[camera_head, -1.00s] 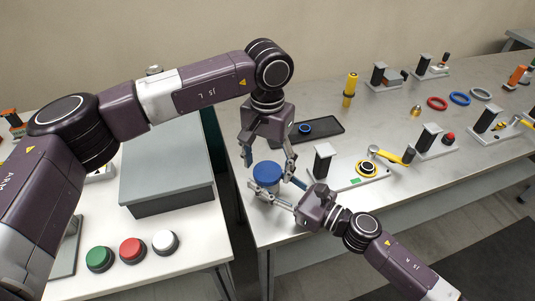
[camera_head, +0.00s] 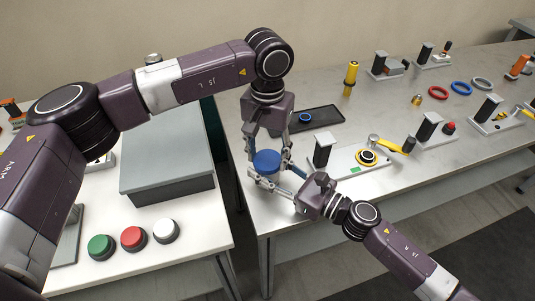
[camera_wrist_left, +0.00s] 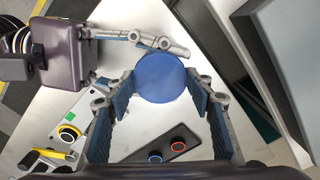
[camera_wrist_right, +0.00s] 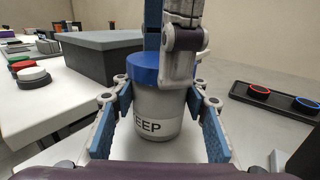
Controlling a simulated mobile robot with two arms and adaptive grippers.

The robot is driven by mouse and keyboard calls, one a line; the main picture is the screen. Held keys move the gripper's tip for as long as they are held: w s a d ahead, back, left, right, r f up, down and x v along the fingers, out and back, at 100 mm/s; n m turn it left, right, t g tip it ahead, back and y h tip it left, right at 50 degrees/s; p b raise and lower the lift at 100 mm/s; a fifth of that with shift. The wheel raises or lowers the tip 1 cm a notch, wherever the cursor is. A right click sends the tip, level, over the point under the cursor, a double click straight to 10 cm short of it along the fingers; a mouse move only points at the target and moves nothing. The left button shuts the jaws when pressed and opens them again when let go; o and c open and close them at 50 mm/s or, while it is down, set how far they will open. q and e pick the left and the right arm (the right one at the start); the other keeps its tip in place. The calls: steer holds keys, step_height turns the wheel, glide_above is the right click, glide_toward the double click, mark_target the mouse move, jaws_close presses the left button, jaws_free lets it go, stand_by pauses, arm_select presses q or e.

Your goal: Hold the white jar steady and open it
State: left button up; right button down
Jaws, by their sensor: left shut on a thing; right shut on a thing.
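The white jar stands upright on the table; its white body (camera_wrist_right: 155,115) shows part of a printed label, "EEP", in the right wrist view. Its blue lid (camera_head: 266,160) is on top and also fills the centre of the left wrist view (camera_wrist_left: 160,78). My left gripper (camera_head: 267,158) reaches down from above, shut on the lid with a finger on each side. My right gripper (camera_wrist_right: 160,107) comes in from the side, shut on the jar's body below the lid. In the head view the fingers hide most of the body.
A black tray (camera_head: 327,119) with a blue and a red ring lies behind the jar. A grey stand with a black post (camera_head: 323,150) and yellow-handled clamp is close on the right. A grey box (camera_head: 165,165) and coloured buttons are on the left table, across a gap.

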arm_select(q)
steer(key=n, duration=0.4)
steer(key=shift+n, duration=0.4)
steer(key=n, duration=0.9)
steer(key=shift+n, duration=0.3)
steer(key=n, duration=0.7)
steer(key=shift+r+n, duration=0.1)
steer(key=shift+n, duration=0.3)
steer(key=n, duration=1.2)
steer(key=shift+n, duration=0.3)
steer(key=n, duration=1.2)
steer(key=shift+n, duration=0.4)
steer(key=n, duration=0.5)
steer(key=shift+w, duration=0.1)
steer(key=shift+r, duration=0.25)
